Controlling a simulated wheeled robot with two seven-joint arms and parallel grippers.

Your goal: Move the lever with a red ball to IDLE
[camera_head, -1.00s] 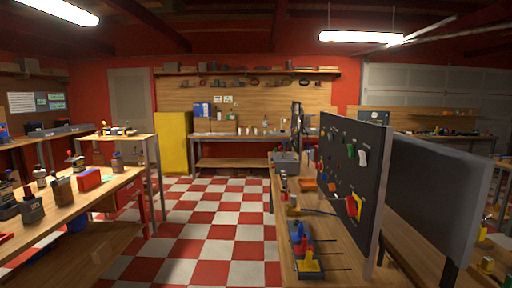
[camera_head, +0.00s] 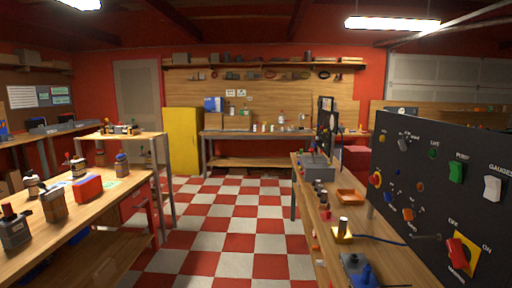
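I cannot make out for sure which thing is the lever with a red ball, and no IDLE label is readable. A dark control panel (camera_head: 418,182) stands upright on the right workbench (camera_head: 318,240). It carries several knobs and switches, among them a round red knob (camera_head: 376,179) and a red switch (camera_head: 456,253) on a yellow plate with OFF and ON beside it. A dark device with a red top (camera_head: 14,232) stands on the left workbench (camera_head: 110,205). Neither of my grippers is in view.
A red-and-white checkered floor (camera_head: 220,225) runs clear between the two benches. A red box (camera_head: 88,188) and small devices stand on the left bench. An orange tray (camera_head: 350,196) and a blue device (camera_head: 358,270) are on the right one. A yellow cabinet (camera_head: 182,140) stands behind.

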